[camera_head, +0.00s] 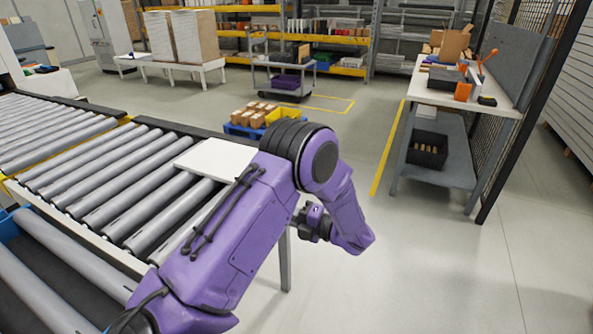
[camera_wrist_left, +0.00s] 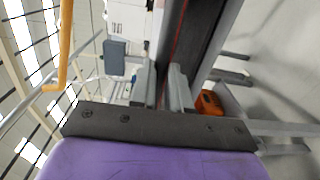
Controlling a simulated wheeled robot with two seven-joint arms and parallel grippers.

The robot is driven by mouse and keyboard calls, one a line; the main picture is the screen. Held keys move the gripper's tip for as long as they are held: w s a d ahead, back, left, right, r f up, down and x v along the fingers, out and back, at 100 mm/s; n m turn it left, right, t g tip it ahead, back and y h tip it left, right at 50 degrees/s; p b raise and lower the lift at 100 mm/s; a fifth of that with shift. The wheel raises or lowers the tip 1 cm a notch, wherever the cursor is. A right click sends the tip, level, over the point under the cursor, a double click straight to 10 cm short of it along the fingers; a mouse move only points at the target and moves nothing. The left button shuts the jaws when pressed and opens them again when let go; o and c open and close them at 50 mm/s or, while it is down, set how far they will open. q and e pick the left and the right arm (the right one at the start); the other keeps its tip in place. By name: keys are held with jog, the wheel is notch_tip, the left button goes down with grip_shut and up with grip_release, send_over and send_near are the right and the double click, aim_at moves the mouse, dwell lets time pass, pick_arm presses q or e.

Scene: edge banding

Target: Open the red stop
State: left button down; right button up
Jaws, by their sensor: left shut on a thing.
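My left arm comes in from the bottom left in the head view, its purple links bent over the right end of the roller conveyor. A dark wrist part (camera_head: 312,222) of it shows beside the conveyor; its fingertips cannot be made out there. In the left wrist view my left gripper (camera_wrist_left: 162,88) has its two grey fingers close together, shut on the edge of a dark bar with a thin red line (camera_wrist_left: 178,45). I cannot tell if this red-lined bar is the red stop. No other clearly red stop shows. My right gripper is not in view.
A pale board (camera_head: 208,158) lies on the conveyor (camera_head: 110,185) behind my arm. A blue pallet with cartons (camera_head: 255,115) stands beyond it. A workbench (camera_head: 440,95) stands at the right. The floor between is clear. An orange thing (camera_wrist_left: 208,103) is close right of the fingers.

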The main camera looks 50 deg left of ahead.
pick_arm(q)
jog(key=shift+d+f+b, duration=0.15)
jog(key=shift+f+b, duration=0.55)
jog(key=shift+f, duration=0.35)
jog(key=c, duration=1.1)
grip_release()
jog(key=shift+d, duration=0.1)
jog(key=b+v, duration=0.2)
jog(key=v, duration=0.8)
jog(key=shift+d, duration=0.15)
jog(key=shift+w+f, duration=0.1)
jog(key=shift+w, duration=0.05)
